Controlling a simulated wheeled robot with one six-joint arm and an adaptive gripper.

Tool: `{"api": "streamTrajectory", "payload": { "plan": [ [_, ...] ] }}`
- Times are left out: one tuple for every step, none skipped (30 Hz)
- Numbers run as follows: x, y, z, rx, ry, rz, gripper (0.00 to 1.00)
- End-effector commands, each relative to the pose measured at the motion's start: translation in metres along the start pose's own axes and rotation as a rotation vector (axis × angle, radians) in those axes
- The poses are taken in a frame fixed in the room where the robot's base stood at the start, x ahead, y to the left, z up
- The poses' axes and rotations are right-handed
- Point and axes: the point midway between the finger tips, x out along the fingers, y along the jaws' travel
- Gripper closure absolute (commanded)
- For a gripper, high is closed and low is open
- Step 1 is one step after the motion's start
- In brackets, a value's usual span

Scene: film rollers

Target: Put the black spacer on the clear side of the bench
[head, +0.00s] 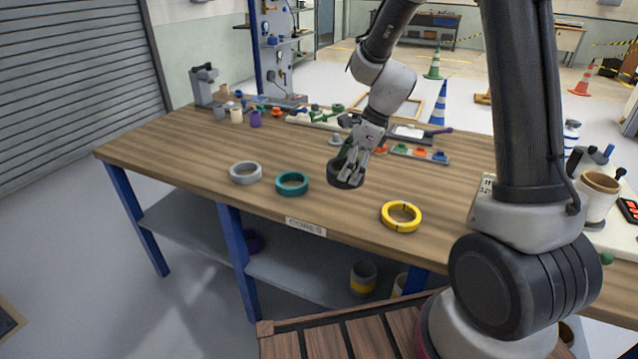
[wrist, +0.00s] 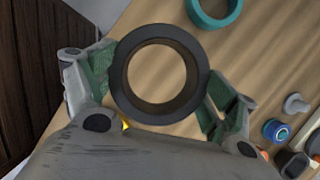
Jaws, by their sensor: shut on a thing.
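The black spacer (head: 344,173) is a thick dark ring near the middle of the wooden bench (head: 400,175). My gripper (head: 352,168) is shut on it. In the wrist view the black spacer (wrist: 119,77) sits between the two green-padded fingers of my gripper (wrist: 158,88), with wood showing through its hole. Whether it touches the bench top or hangs just above it I cannot tell.
A teal ring (head: 291,184) and a grey ring (head: 245,173) lie left of the spacer, and a yellow ring (head: 401,217) lies to its right. Small parts and a tray (head: 418,154) crowd the bench's back. The bench's left end has bare wood.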

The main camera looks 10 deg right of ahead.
Motion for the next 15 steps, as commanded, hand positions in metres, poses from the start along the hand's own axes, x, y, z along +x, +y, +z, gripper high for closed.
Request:
{"api": "streamTrajectory", "payload": {
  "plan": [
    [0.011,0.001,-0.006,0.003,0.003,0.006,0.43],
    [0.017,0.001,-0.008,0.004,0.003,0.005,0.43],
    [0.024,0.001,-0.011,0.003,0.002,0.006,0.43],
    [0.029,0.001,-0.013,0.003,0.003,0.005,0.43],
    [0.033,0.001,-0.014,0.002,0.003,0.004,0.43],
    [0.037,0.001,-0.016,0.002,0.002,0.003,0.43],
    [0.039,0.001,-0.017,0.001,0.002,0.003,0.43],
    [0.042,0.001,-0.018,0.0,0.002,0.003,0.43],
    [0.045,0.001,-0.019,0.001,0.002,0.003,0.43],
    [0.049,0.001,-0.021,0.002,0.002,0.003,0.43],
    [0.053,0.001,-0.023,0.002,0.003,0.004,0.43],
    [0.06,0.001,-0.025,0.002,0.003,0.005,0.43],
    [0.064,0.001,-0.027,0.002,0.002,0.004,0.43],
    [0.068,0.001,-0.029,0.001,0.003,0.003,0.43],
    [0.072,0.001,-0.031,0.001,0.003,0.003,0.43]
  ]
}}
